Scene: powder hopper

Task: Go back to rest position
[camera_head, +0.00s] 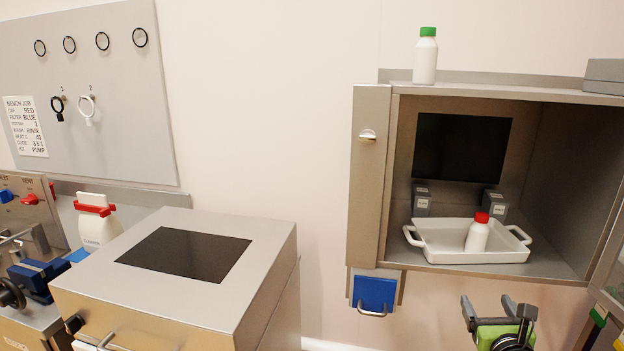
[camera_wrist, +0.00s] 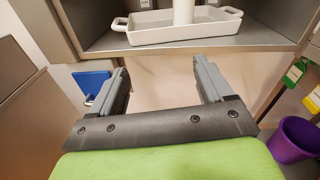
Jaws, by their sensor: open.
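My gripper (camera_head: 498,309) is open and empty at the lower right of the head view, below and in front of the open cabinet. In the wrist view my gripper (camera_wrist: 160,85) shows both grey fingers wide apart with nothing between them. A white tray (camera_head: 450,256) with two handles sits on the cabinet floor. A white bottle with a red cap (camera_head: 477,235) stands in the tray, tilted a little in the picture. The wrist view also shows the tray (camera_wrist: 185,35) beyond the fingertips, not touching them.
The cabinet (camera_head: 370,180) stands open, with a white green-capped bottle (camera_head: 425,57) on top. A grey box-shaped machine (camera_head: 215,290) stands left. A purple bin (camera_wrist: 293,140) is at the right of the wrist view.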

